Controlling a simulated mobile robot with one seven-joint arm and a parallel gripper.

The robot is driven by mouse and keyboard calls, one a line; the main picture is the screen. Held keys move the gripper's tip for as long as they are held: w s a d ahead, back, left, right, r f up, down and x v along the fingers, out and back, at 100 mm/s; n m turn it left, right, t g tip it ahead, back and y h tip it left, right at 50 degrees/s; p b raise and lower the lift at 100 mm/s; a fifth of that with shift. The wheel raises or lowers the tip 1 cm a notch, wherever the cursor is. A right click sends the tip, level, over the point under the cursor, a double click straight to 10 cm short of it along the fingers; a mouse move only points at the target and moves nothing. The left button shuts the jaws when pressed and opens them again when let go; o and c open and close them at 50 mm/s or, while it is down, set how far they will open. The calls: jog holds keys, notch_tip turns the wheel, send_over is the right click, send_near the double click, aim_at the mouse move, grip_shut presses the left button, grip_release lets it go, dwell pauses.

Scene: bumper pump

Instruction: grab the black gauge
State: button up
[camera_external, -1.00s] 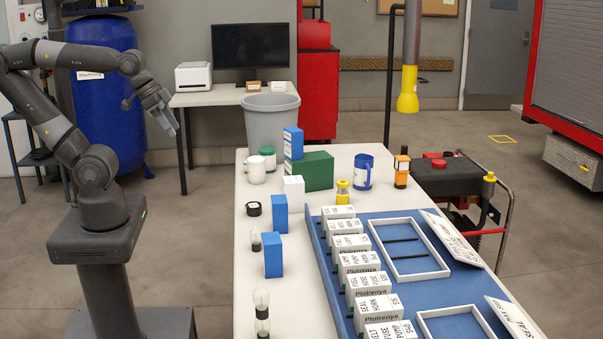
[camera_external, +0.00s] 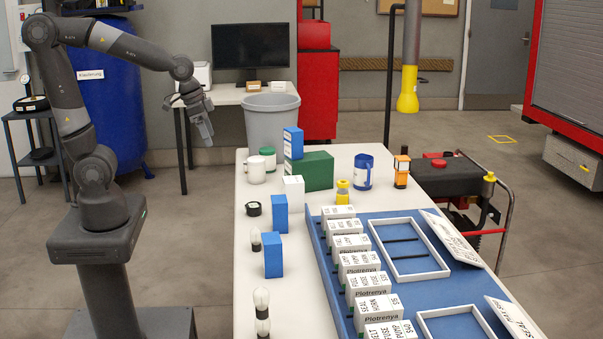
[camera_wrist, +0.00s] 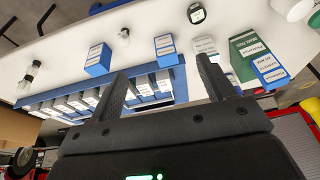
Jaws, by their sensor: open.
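The black gauge (camera_external: 253,208) is a small round black item lying on the white table, near its left edge, left of a blue box. In the wrist view the gauge (camera_wrist: 196,13) shows at the top with a pale face, beyond my fingers and apart from them. My gripper (camera_external: 207,135) hangs in the air left of the table, above and behind the gauge. In the wrist view my gripper (camera_wrist: 162,85) has its two black fingers spread, with nothing between them.
Blue boxes (camera_external: 280,214) stand right of the gauge, and a white box (camera_external: 293,189) and a green box (camera_external: 318,171) stand behind. A white mug (camera_external: 256,170) is at the back left. Bulb-like items (camera_external: 261,300) stand along the left edge. A blue tray (camera_external: 330,262) holds white boxes.

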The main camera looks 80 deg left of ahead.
jog(key=w+a+f+g, duration=0.2)
jog(key=w+a+f, duration=0.3)
jog(key=w+f, duration=0.2)
jog(key=g, duration=0.2)
send_over(252, 205)
notch_tip(252, 205, down, 13)
jog(key=f, duration=0.5)
jog(key=shift+s+d+f, duration=0.2)
jog(key=shift+s+f, duration=0.15)
jog(key=shift+s, duration=0.05)
jog(key=f, duration=0.2)
jog(key=w+f, duration=0.1)
jog(key=shift+a+f, duration=0.35)
jog(key=shift+f, duration=0.7)
jog(key=c, duration=1.1)
jog(key=shift+r, duration=0.15)
jog(key=shift+c, duration=0.2)
